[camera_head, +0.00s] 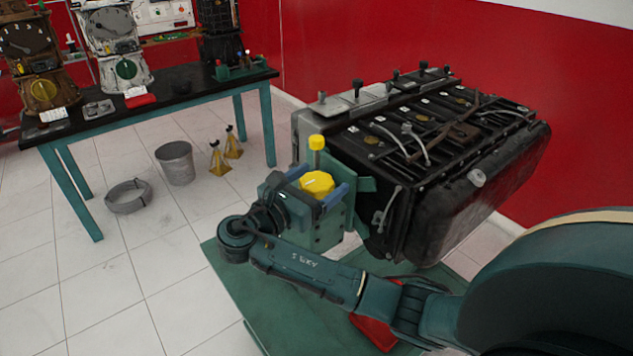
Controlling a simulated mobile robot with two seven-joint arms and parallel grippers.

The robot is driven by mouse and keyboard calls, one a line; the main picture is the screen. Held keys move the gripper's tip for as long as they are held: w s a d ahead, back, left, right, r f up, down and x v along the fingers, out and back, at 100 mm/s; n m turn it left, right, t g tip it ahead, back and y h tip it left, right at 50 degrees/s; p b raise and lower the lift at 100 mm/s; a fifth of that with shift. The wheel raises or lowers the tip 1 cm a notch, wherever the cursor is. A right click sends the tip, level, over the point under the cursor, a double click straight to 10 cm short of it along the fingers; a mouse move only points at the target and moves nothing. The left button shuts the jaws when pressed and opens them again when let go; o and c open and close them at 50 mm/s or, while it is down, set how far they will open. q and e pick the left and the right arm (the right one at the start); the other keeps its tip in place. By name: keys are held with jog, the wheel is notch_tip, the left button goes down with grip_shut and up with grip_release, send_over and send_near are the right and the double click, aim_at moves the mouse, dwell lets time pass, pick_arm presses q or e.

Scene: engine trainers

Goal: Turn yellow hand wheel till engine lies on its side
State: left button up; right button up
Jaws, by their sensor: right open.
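The yellow hand wheel (317,184) is on the green gearbox housing (325,226) at the near left end of the engine. A yellow upright grip (317,143) shows just behind the wheel. The black engine (435,160) is held on the green stand (237,293); its face with caps and cables is turned mostly upward, slightly tilted. My right gripper (316,181) is open, with its blue-grey fingers on either side of the wheel; I cannot tell whether they touch it. Part of the wheel and housing is hidden by the gripper. My left gripper is not in view.
A black-topped table (175,98) with teal legs stands at the back left, carrying several machines. A red wall is behind the engine. Tiled floor at left is clear.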

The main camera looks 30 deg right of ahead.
jog(key=shift+a, duration=0.15)
pick_arm(q)
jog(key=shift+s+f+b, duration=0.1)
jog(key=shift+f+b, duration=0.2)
jog(key=shift+b, duration=0.5)
pick_arm(e)
jog(key=v, duration=1.3)
jog(key=shift+s, duration=0.1)
